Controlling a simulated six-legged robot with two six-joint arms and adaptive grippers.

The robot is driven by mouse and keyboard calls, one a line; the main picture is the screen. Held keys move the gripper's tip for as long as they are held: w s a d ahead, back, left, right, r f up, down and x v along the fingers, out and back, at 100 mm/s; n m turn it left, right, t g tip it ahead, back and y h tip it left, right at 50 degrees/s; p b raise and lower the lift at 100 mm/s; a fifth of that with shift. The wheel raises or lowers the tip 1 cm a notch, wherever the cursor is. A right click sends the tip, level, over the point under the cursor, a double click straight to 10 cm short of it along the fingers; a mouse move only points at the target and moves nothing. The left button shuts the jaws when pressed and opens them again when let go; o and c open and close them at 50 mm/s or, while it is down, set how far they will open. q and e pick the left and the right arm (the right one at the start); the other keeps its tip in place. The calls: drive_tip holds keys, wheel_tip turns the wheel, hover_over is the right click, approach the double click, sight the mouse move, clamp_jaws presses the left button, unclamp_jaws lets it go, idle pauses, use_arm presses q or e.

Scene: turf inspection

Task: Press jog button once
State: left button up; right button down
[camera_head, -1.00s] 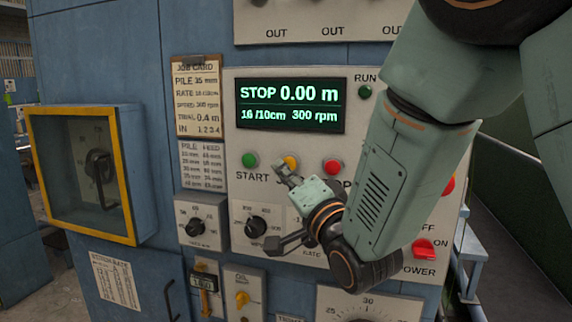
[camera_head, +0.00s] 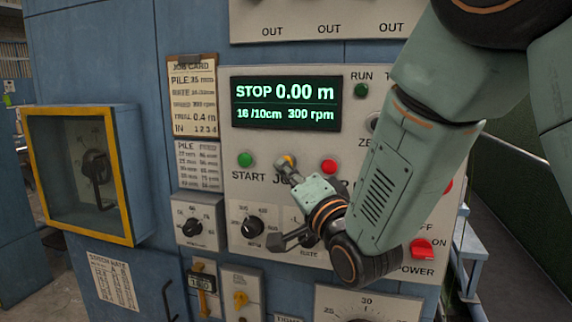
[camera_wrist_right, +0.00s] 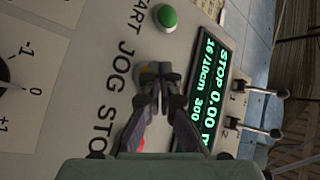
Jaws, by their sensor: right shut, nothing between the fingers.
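The display (camera_head: 286,104) reads STOP 0.00 m, 16/10cm, 300 rpm. My left gripper is not in view.
Knobs (camera_head: 252,226) lie below the buttons, and a red power switch (camera_head: 422,249) is at lower right. A yellow-framed box (camera_head: 127,180) juts out at left. A job card (camera_head: 193,95) hangs beside the display. My right arm hides part of the panel.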

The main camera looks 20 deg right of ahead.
drive_tip(key=shift+w+a, duration=0.1)
drive_tip(key=shift+a, duration=0.05)
drive_tip(key=shift+w+d, duration=0.3)
drive_tip(key=shift+d, duration=0.05)
idle(0.7)
drive_tip(key=shift+s+a, duration=0.65)
drive_tip(key=shift+s, duration=0.15)
drive_tip(key=shift+s, duration=0.15)
